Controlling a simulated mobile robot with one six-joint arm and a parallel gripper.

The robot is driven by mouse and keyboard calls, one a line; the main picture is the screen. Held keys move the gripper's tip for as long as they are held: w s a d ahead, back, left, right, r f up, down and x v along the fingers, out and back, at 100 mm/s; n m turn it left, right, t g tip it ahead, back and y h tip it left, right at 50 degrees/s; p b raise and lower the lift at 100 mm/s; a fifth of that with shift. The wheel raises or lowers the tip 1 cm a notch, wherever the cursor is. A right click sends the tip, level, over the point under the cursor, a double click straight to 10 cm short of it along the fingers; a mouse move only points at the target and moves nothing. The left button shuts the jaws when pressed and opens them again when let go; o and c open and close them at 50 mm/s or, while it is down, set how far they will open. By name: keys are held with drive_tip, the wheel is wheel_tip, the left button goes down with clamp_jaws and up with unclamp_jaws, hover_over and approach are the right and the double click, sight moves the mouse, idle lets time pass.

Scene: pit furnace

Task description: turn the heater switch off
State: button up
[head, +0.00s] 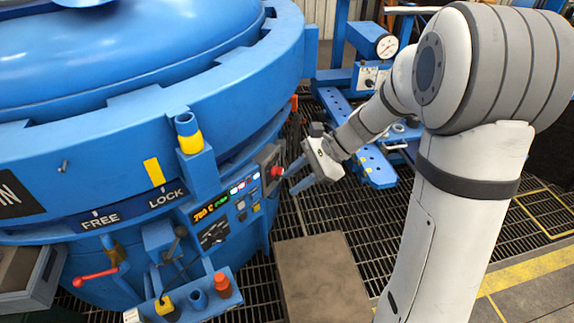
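The control panel (230,205) is on the side of the blue furnace, with lit displays, small lamps and several small knobs or switches. I cannot tell which of them is the heater switch. A red push button (277,172) on a grey box is at the panel's right end. My gripper (292,178) is just right of this box, its two bluish fingers pointing left toward it. The fingers look apart, with nothing seen between them. I cannot tell whether a fingertip touches the box.
The furnace's blue rim (150,140) overhangs the panel. Below are a red-handled lever (95,277) and a small blue shelf (205,300) with a red-topped piece. A brown block (322,280) stands on the grating. A blue frame with gauges (387,47) stands behind my arm.

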drive_tip(key=w+a+f+m+t+y+b, duration=0.1)
drive_tip(key=w+f+m+t+y+b, duration=0.3)
drive_tip(key=w+f+m, duration=0.75)
drive_tip(key=m+t+y+b, duration=0.1)
drive_tip(key=m+t+y, duration=0.1)
drive_tip(key=m+t, duration=0.65)
approach(277, 173)
drive_tip(key=w+m+g, duration=0.1)
drive_tip(key=g, duration=0.1)
drive_tip(key=x, duration=0.6)
drive_tip(key=shift+w+r, duration=0.15)
drive_tip(key=shift+w, duration=0.3)
drive_tip(key=shift+a, duration=0.15)
